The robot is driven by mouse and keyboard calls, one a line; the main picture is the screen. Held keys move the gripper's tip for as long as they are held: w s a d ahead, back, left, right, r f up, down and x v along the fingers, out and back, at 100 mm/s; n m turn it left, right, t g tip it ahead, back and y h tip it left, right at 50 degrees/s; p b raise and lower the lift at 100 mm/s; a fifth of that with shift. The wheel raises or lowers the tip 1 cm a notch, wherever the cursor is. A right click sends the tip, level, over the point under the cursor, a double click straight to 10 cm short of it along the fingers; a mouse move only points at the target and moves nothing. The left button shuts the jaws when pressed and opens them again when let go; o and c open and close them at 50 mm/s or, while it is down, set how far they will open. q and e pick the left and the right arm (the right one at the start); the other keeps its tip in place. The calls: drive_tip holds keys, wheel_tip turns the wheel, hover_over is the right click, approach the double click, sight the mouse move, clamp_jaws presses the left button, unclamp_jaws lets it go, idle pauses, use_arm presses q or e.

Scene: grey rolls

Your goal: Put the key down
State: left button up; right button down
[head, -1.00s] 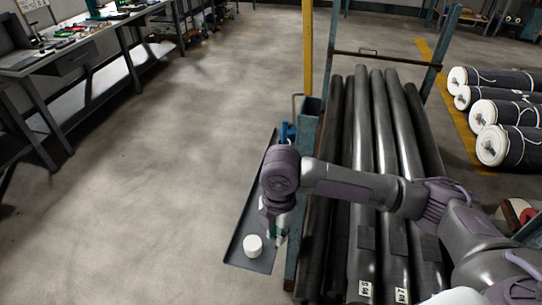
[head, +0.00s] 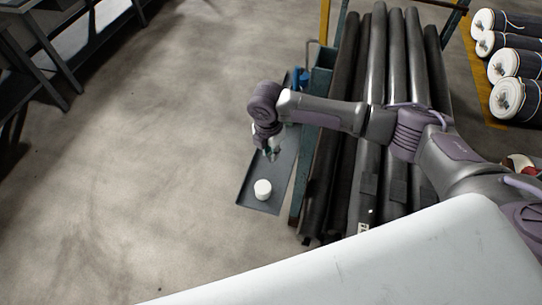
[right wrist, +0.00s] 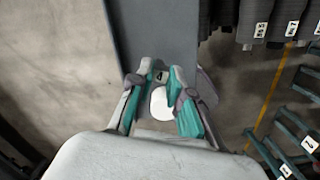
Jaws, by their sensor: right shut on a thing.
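My right gripper (head: 270,155) points down over a long grey tray (head: 262,207) beside the rack of rolls. In the right wrist view its two teal fingers (right wrist: 161,77) close in on a small dark thing at their tips, which I take to be the key (right wrist: 160,76). It is too small to make out its shape. A white round cylinder (head: 263,189) stands on the near end of the tray, just nearer than the gripper. It also shows in the right wrist view (right wrist: 159,104), partly behind the fingers. My left gripper is not in view.
Long dark rolls (head: 375,60) lie on the rack right of the tray. A blue object (head: 301,77) is at the tray's far end. White-ended rolls (head: 513,98) lie at the far right. A bench (head: 35,60) stands at upper left. The floor left of the tray is clear.

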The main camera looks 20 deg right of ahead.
wheel_tip(320, 180, down, 3)
drive_tip(key=shift+f+p, duration=0.15)
drive_tip(key=shift+p, duration=0.3)
drive_tip(key=shift+f, duration=0.35)
drive_tip(key=c, duration=1.1)
unclamp_jaws()
drive_tip(key=shift+r, duration=0.15)
wheel_tip(320, 180, up, 12)
drive_tip(key=b, duration=0.1)
drive_tip(key=shift+s+a+b, duration=0.25)
drive_tip(key=shift+a+b, duration=0.05)
drive_tip(key=shift+a, duration=0.05)
